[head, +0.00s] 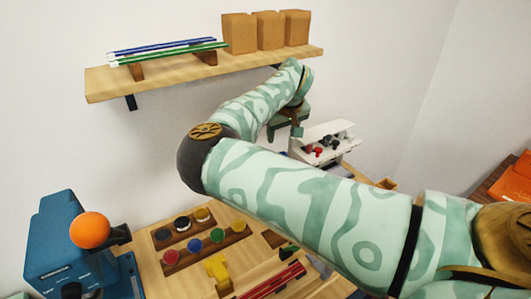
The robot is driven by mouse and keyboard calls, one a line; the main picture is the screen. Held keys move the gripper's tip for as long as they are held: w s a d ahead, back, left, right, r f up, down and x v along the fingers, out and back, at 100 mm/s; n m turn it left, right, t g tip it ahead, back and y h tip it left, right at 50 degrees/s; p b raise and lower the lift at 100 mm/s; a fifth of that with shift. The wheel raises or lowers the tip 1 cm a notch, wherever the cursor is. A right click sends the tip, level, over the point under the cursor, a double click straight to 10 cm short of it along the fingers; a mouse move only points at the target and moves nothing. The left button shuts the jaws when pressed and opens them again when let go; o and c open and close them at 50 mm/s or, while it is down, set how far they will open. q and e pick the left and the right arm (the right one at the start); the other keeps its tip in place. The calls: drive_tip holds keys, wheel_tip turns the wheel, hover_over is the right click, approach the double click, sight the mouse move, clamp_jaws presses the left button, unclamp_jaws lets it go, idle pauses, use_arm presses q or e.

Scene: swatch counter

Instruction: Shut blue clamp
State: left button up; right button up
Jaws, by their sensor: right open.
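A blue device, which I take to be the blue clamp (62,245), stands at the left end of the counter. An orange ball knob (90,230) shows in front of its upper part, with a dark piece sticking out to the right. I cannot tell how far its handle is closed. My right gripper (284,131) is open, far back and to the right of the clamp, beside a white rack. It is small in the picture and partly hidden by my own arm. It is well apart from the clamp. My left gripper is not in view.
A wooden tray (158,244) of several coloured pots, a yellow object (218,272) and red rods (272,282) lie on the counter. The white rack (322,133) holds small red and dark items. Above, a wall shelf (100,84) carries rods and 3 brown blocks.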

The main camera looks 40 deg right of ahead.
drive_tip(key=b+x, duration=0.1)
drive_tip(key=x, duration=0.3)
drive_tip(key=b+x, duration=0.1)
drive_tip(key=x, duration=0.3)
drive_tip(key=b+x, duration=0.1)
drive_tip(key=x, duration=0.3)
drive_tip(key=shift+s+d+f, duration=0.15)
drive_tip(key=shift+s+f, duration=0.15)
drive_tip(key=shift+f, duration=0.2)
drive_tip(key=shift+x, duration=0.95)
drive_tip(key=shift+w+f+b, duration=0.25)
drive_tip(key=shift+f+b, duration=0.05)
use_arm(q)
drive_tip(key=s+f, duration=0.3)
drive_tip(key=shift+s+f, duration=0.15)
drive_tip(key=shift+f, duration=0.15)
use_arm(e)
drive_tip(key=shift+s+r, duration=0.1)
drive_tip(key=c, duration=1)
